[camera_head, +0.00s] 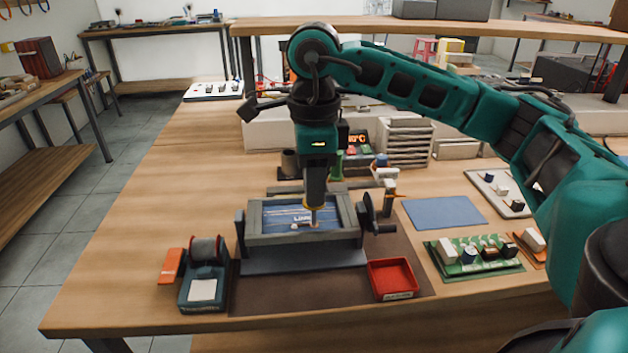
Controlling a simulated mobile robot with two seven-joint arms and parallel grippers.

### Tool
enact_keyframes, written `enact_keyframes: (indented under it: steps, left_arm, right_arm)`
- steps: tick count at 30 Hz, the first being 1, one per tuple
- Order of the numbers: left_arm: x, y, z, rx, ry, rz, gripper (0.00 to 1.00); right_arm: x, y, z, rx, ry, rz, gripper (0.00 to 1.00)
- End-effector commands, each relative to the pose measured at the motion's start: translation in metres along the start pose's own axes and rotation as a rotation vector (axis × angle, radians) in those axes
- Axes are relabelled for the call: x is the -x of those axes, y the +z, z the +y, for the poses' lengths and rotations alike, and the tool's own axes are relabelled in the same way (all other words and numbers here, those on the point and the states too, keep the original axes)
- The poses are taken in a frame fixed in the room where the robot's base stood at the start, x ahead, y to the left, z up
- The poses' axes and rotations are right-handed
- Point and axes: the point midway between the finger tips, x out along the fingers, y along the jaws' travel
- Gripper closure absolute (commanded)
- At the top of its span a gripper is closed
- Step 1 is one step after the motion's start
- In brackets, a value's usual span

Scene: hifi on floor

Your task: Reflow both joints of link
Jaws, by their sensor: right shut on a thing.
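My right gripper (316,168) is shut on a soldering iron (315,190), a dark grey handle with a yellow collar, pointing straight down. The iron's tip is over the blue circuit board (275,220), right of its middle, near a small brown part (314,224). I cannot tell whether the tip touches. The board is clamped level in a grey frame (304,239) with a black crank on its right. White lettering that seems to read "LINK" is on the board by the tip; the two joints are too small to make out. My left gripper is not in view.
A solder spool stand (205,280) is at front left, a red tray (391,279) at front right. A green board with parts (473,260), a blue mat (444,212) and a white tray (497,190) lie right. Grey drawers (406,143) stand behind. The wooden left side is clear.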

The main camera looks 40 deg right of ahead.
Motion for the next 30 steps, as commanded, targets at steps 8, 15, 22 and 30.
enact_keyframes:
  steps: [8, 15, 22, 30]
  left_arm:
    - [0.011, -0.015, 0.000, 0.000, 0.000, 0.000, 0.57]
    - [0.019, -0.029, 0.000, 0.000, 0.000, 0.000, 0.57]
    - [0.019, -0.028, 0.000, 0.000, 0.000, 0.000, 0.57]
    - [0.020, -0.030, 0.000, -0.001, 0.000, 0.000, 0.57]
  right_arm:
    - [0.023, 0.000, 0.000, 0.001, 0.002, 0.001, 0.96]
    - [0.045, 0.000, 0.000, 0.001, 0.001, 0.000, 0.96]
    - [0.045, 0.000, 0.000, 0.000, 0.000, 0.000, 0.96]
    - [0.045, 0.000, -0.005, -0.013, 0.003, -0.002, 0.96]
